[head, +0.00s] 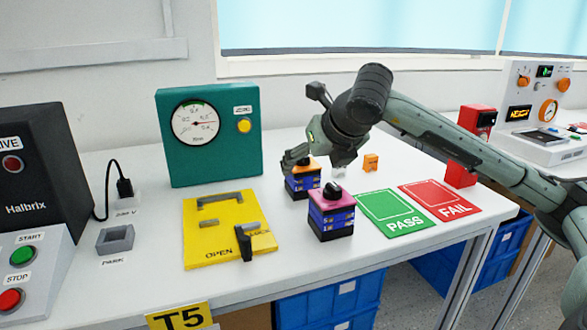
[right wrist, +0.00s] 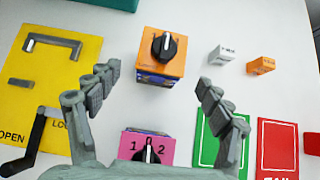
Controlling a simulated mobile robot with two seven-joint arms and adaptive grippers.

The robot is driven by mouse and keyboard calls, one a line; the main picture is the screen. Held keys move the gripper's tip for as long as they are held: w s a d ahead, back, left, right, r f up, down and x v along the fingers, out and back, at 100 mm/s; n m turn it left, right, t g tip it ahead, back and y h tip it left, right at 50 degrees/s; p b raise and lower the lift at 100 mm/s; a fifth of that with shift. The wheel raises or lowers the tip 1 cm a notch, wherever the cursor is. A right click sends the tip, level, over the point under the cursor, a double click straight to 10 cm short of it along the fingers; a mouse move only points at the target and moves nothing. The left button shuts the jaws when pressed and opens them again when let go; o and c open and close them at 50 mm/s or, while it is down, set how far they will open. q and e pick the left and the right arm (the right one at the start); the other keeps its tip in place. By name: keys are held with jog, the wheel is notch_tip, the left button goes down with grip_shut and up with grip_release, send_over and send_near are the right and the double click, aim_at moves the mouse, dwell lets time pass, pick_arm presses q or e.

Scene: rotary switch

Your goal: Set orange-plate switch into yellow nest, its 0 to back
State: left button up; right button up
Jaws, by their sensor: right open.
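The orange-plate switch (head: 303,184) stands upright on the white table, a dark blue body under an orange top. In the right wrist view the orange-plate switch (right wrist: 161,52) shows a black knob with a white pointer line toward the top; its plate markings are too small to read surely. My right gripper (head: 303,157) is open above it; in the wrist view its fingers (right wrist: 160,78) are spread to either side, nearer the camera, with no visible contact. The yellow nest (head: 205,250) lies to the left, empty, with grey stops and a black lever beside OPEN. My left gripper is not in view.
A pink-plate switch (head: 332,205) stands in front of the orange one. Green PASS (head: 396,212) and red FAIL (head: 440,199) mats lie right. Small white (right wrist: 222,55) and orange (right wrist: 261,65) blocks sit behind. A teal gauge box (head: 180,160) stands behind the nest.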

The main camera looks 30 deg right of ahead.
aim_at(303, 174)
jog(key=shift+x, duration=0.8)
jog(key=p+x, duration=0.1)
jog(key=x, duration=0.5)
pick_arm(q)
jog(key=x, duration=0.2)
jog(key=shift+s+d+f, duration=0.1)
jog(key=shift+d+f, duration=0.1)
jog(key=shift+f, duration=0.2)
pick_arm(e)
jog(key=shift+c, duration=0.4)
jog(key=c, duration=1.2)
jog(key=shift+c, duration=0.7)
jog(key=shift+r, duration=0.15)
